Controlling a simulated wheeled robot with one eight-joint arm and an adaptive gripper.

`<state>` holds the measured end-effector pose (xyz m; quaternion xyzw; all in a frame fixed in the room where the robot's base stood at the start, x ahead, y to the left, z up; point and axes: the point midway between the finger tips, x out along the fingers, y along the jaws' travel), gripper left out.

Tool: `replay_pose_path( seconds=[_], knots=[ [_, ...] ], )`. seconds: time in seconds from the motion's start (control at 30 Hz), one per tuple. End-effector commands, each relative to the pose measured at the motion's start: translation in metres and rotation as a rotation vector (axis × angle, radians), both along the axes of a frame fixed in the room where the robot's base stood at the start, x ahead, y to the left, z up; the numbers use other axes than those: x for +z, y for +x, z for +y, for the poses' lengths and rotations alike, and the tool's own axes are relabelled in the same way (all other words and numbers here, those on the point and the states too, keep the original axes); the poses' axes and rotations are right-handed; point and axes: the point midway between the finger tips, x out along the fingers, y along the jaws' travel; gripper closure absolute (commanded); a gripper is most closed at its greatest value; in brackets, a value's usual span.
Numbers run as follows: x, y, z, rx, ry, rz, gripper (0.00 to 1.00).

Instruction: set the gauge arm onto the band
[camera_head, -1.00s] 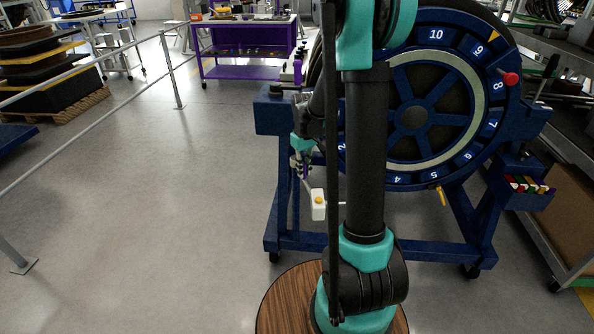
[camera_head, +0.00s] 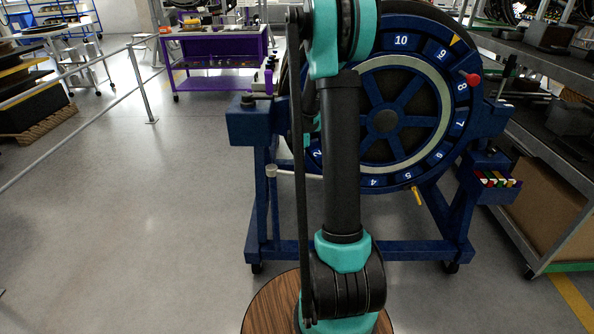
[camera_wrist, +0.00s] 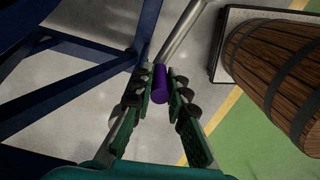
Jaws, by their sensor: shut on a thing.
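My gripper (camera_wrist: 160,86) is shut on a purple cylindrical grip (camera_wrist: 160,84), seen in the wrist view. A grey bar, which looks like the gauge arm (camera_wrist: 184,35), runs up and right from behind the grip. In the head view a pale rod with a knob-like end (camera_head: 271,170) sticks out left from behind my arm, below the wheel's left side; it looks like the same gauge arm. My gripper is hidden there. The pale band (camera_head: 447,108) is a ring on the face of the blue numbered wheel (camera_head: 401,41). I see no contact between rod and band.
The wheel stands on a blue frame (camera_head: 405,250) with a red knob (camera_head: 472,79) and a small bin (camera_head: 497,190) at its right. Shelving (camera_head: 545,65) is at the right. Open floor lies left. A wooden barrel (camera_wrist: 285,75) shows in the wrist view.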

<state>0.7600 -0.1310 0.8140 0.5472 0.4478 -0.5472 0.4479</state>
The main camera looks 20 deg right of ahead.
Motion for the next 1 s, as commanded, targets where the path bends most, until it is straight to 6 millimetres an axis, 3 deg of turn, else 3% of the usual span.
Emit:
replay_pose_path(
  seconds=[0.47, 1.0],
  knots=[
    [0.000, 0.041, -0.016, 0.362, 0.000, 0.000, 1.00],
    [0.000, 0.055, -0.017, 0.354, 0.001, -0.001, 1.00]
  ],
)
